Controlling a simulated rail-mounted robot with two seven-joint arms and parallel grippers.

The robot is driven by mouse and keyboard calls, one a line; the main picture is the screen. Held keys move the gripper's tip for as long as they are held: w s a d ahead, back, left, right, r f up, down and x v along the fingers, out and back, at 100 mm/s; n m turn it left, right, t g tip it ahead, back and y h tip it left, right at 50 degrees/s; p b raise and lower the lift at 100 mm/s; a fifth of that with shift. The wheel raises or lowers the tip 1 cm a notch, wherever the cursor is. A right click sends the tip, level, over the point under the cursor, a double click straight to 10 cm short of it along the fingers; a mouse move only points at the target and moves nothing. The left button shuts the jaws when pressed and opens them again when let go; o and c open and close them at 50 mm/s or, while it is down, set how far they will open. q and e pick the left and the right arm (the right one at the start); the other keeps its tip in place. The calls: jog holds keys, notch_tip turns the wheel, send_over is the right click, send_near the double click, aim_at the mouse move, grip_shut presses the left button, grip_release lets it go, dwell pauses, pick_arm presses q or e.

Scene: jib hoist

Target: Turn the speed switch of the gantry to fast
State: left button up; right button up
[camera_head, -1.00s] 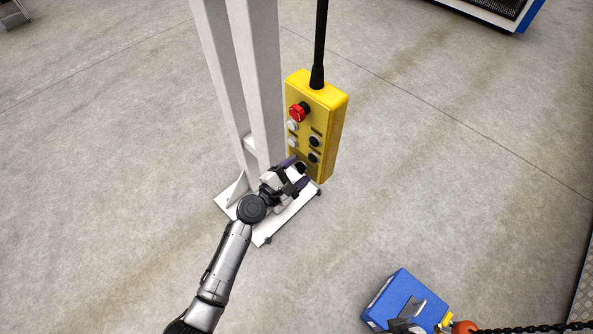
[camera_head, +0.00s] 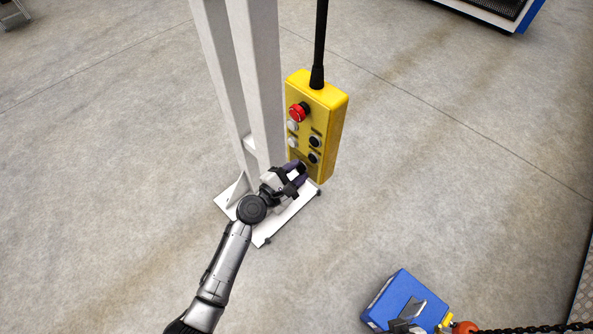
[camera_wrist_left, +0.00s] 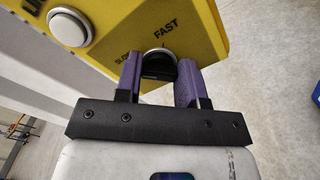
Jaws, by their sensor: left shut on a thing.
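The yellow pendant control box (camera_head: 325,105) hangs from a black cable beside a white post. Its speed switch (camera_wrist_left: 158,68) is a dark knob in a light ring at the lower end of the face, with printed SLOW and FAST labels in the left wrist view. My left gripper (camera_head: 296,172) is at that lower end, its purple fingers on either side of the knob, shut on it. The fingers partly cover the switch, and I cannot tell which label it points to.
The white post (camera_head: 262,90) with its floor plate (camera_head: 270,235) stands close left of the box. A red stop button (camera_head: 298,112) and several push buttons sit above the switch. A blue block (camera_head: 400,295) and a chain (camera_head: 535,328) are at lower right.

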pick_arm(q)
jog(key=m+b, duration=0.2)
jog(key=m, duration=0.1)
jog(key=shift+f+m, duration=0.2)
jog(key=shift+m, duration=0.1)
jog(key=m+b, duration=0.3)
jog(key=m, duration=0.2)
jog(key=shift+m, duration=0.3)
jog(key=m+b, duration=0.2)
jog(key=m, duration=0.5)
jog(key=shift+m, duration=0.3)
jog(key=shift+m+b, duration=0.3)
jog(key=shift+m, duration=0.3)
jog(key=o, duration=0.9)
jog(key=shift+o, duration=0.2)
